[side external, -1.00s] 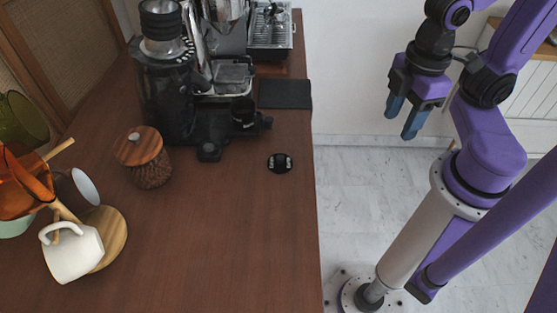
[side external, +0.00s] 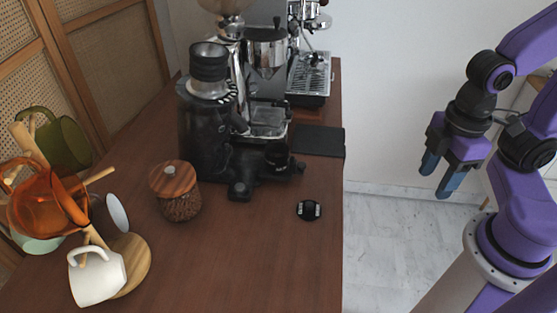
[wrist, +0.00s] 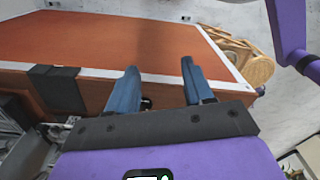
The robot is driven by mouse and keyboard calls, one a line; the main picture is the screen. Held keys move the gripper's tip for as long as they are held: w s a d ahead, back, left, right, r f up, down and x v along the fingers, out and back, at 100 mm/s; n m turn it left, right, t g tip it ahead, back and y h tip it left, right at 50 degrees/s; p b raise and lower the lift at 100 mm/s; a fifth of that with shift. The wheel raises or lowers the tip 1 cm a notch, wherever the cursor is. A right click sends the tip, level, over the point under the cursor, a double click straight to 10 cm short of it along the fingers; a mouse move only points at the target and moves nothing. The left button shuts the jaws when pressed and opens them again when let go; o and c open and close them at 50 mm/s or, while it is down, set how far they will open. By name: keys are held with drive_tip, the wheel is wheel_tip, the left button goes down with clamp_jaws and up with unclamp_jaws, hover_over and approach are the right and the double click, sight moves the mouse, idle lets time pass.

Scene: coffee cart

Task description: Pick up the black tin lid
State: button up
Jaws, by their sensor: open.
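A small round black lid (side external: 309,210) with two pale marks on top lies flat on the wooden counter, near its right edge, in the side external view. I take it to be the black tin lid. My gripper (side external: 434,184) is open and empty, in the air to the right of the counter, well apart from the lid. In the wrist view my two blue fingers (wrist: 160,66) stand apart with nothing held between them. A small dark thing (wrist: 146,103) shows partly beside the left finger; I cannot tell whether it is the lid.
A black grinder (side external: 205,135) and an espresso machine (side external: 310,72) stand at the back. A black mat (side external: 318,141) lies at the right edge. A jar with a wooden lid (side external: 175,178) and a mug tree (side external: 132,262) with several mugs stand left. Counter around the lid is clear.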

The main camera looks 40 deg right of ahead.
drive_tip(key=shift+o, duration=0.4)
drive_tip(key=o, duration=0.7)
drive_tip(key=shift+c, duration=0.2)
wheel_tip(320, 180, up, 3)
drive_tip(key=n, duration=0.5)
hover_over(309, 204)
wheel_tip(309, 204, down, 17)
drive_tip(key=shift+r, duration=0.1)
